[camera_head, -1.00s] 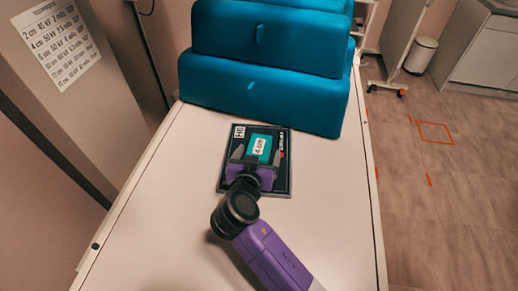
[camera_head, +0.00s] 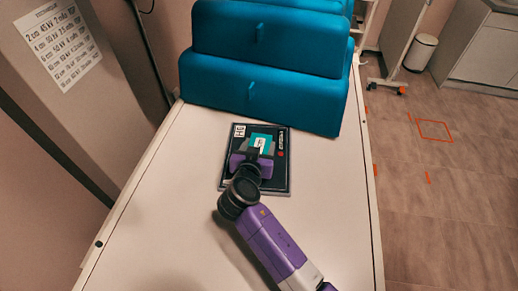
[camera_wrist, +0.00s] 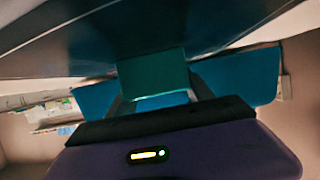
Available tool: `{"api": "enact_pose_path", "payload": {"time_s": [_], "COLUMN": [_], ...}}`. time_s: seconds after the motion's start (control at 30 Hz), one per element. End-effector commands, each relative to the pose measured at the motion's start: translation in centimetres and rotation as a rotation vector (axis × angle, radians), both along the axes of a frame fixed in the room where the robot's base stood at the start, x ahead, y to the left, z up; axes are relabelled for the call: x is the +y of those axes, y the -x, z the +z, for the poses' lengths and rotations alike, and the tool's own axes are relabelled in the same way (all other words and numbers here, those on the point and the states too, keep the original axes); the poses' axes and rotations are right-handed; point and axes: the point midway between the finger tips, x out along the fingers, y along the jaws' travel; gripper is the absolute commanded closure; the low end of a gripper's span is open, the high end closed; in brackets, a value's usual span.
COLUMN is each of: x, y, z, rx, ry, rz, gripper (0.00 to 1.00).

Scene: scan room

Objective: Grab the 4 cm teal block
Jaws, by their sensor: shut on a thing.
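The teal block (camera_head: 261,139), with a white label on its top, is at the dark panel (camera_head: 279,180) on the table. It also shows in the wrist view (camera_wrist: 152,75), between my fingers and close to a large dark surface. My gripper (camera_head: 257,151) reaches it from the near side and is shut on it. It also shows in the wrist view (camera_wrist: 163,99). Its purple body hides part of the panel and the near side of the block. I cannot tell whether the block touches the panel or is just above it.
The pale table (camera_head: 160,200) is bare around the panel. Large blue cushions (camera_head: 262,95) stand behind it at the table's far end. A grey column with a printed sheet (camera_head: 60,45) rises at the left. A white bin (camera_head: 420,53) stands on the floor at the far right.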

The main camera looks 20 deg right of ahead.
Motion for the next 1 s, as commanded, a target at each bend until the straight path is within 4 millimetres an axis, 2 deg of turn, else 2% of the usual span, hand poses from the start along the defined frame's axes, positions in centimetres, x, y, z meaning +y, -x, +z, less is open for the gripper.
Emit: {"api": "enact_pose_path", "payload": {"time_s": [0.03, 0.07, 0.37, 0.57, 0.77, 1.0], "x": [0.0, 0.0, 0.0, 0.0, 0.0, 0.0], "y": [0.0, 0.0, 0.0, -0.1, -0.1, -0.1], "z": [0.0, 0.0, 0.3, 1.7, 5.4, 11.1], "rx": [0.0, 0.0, -0.002, -0.005, -0.007, -0.009], "ry": [0.0, 0.0, 0.0, 0.0, -0.002, -0.003], "rz": [0.0, 0.0, 0.001, -0.001, -0.001, -0.001], "gripper": [0.87, 0.93, 0.93, 0.93, 0.93, 0.93]}}
